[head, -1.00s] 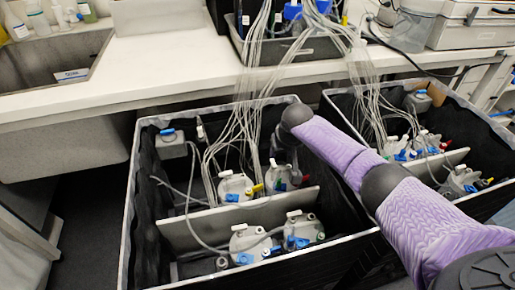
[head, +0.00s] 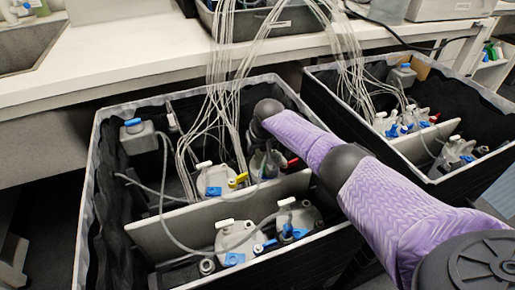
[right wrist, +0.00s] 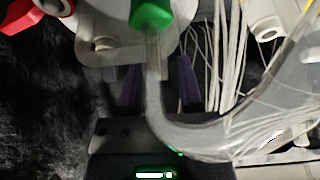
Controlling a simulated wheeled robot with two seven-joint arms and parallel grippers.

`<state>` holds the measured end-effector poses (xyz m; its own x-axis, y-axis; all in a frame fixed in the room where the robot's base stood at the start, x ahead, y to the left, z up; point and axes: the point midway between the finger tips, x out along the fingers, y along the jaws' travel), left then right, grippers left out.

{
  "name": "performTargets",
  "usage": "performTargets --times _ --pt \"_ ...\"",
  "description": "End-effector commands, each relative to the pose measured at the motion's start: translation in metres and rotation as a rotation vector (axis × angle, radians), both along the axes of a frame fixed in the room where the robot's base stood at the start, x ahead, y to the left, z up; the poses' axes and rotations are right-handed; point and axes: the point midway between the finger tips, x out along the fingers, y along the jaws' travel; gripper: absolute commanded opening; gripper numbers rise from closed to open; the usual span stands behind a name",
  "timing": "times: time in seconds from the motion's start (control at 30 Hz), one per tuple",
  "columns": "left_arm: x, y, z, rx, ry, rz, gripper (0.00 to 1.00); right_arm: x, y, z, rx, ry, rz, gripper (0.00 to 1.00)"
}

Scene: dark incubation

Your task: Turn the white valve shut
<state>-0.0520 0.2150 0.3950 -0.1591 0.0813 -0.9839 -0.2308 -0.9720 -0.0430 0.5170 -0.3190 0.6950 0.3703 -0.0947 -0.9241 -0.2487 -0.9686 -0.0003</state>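Several pale bottles with small coloured valves stand in the near black box (head: 90,190). White valve handles show on the back-left bottle (head: 203,165), the front-left bottle (head: 225,223) and the front-right bottle (head: 286,201). Which one is meant I cannot tell. My right gripper (right wrist: 160,87) reaches down at the back-right bottle, largely hidden by its own wrist in the head view. Its two purple fingers stand apart, with a grey tube running past between them. My left gripper is out of view.
A grey divider (head: 190,222) crosses the box between the front and back bottles. Bundles of thin clear tubes (head: 222,70) hang into the box close to my right gripper. A second black box (head: 480,100) with more bottles stands to the right. A white bench (head: 130,62) runs behind.

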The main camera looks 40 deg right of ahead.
Motion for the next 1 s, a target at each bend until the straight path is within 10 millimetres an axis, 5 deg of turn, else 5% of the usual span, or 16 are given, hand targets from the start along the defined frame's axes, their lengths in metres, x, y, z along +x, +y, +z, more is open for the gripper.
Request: performTargets --times 0.03,0.2,0.67,1.0 --pt "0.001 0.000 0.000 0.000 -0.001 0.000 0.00 0.000 0.000 0.000 0.000 0.000 0.000 0.33" --pt "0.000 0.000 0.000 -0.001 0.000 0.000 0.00 0.000 0.000 0.000 0.000 0.000 0.000 0.00" --pt "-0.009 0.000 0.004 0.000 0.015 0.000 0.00 0.000 0.000 0.001 0.000 0.001 -0.042 0.00" --pt "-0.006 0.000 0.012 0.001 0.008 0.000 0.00 0.001 0.003 0.001 0.001 0.001 -0.283 0.00"
